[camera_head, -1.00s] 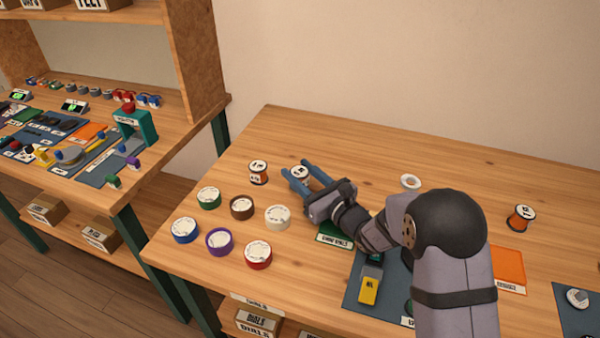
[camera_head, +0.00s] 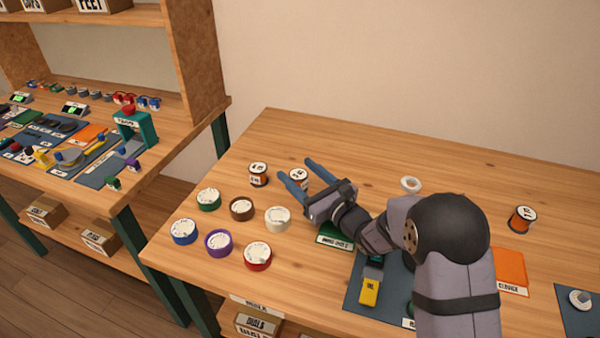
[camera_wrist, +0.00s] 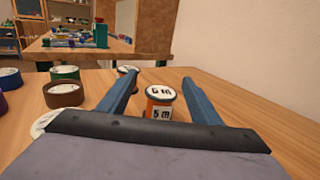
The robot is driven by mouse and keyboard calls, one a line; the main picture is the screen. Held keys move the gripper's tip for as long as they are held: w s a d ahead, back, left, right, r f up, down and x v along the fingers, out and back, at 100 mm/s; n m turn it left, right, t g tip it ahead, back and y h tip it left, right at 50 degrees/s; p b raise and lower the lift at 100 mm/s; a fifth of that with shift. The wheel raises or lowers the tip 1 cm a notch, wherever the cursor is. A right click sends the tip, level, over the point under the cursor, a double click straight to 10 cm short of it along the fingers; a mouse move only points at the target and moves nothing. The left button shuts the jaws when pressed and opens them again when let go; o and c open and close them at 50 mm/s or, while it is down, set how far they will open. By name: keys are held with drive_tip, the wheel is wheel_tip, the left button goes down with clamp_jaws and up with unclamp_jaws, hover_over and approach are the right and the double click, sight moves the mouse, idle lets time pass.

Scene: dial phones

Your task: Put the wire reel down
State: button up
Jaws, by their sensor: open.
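The wire reel (camera_wrist: 160,101), an orange spool with a white top reading "5 m", stands upright on the wooden table. It also shows in the head view (camera_head: 298,176), partly hidden by a finger. My gripper (camera_head: 300,173) is open, with its two blue fingers spread on either side of the reel. In the wrist view my gripper (camera_wrist: 160,82) has a visible gap between each finger and the reel.
A second reel (camera_head: 258,174) stands just left of the gripper. Several coloured round tapes, including a white one (camera_head: 277,218), sit nearer the front left. Another orange reel (camera_head: 522,219) stands far right. A white ring (camera_head: 411,185) lies behind my arm. The back of the table is clear.

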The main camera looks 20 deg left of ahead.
drive_tip(key=shift+s+f+p, duration=0.1)
drive_tip(key=shift+f+p, duration=0.2)
drive_tip(key=shift+p, duration=0.3)
drive_tip(key=shift+s+d, duration=0.1)
drive_tip(key=shift+d, duration=0.2)
drive_tip(key=shift+r+b+v, duration=0.15)
drive_tip(key=shift+b+v, duration=0.1)
drive_tip(key=shift+v, duration=1.45)
drive_tip(key=shift+r+b+v, duration=0.2)
drive_tip(key=shift+b+v, duration=0.05)
drive_tip(key=shift+v, duration=1.45)
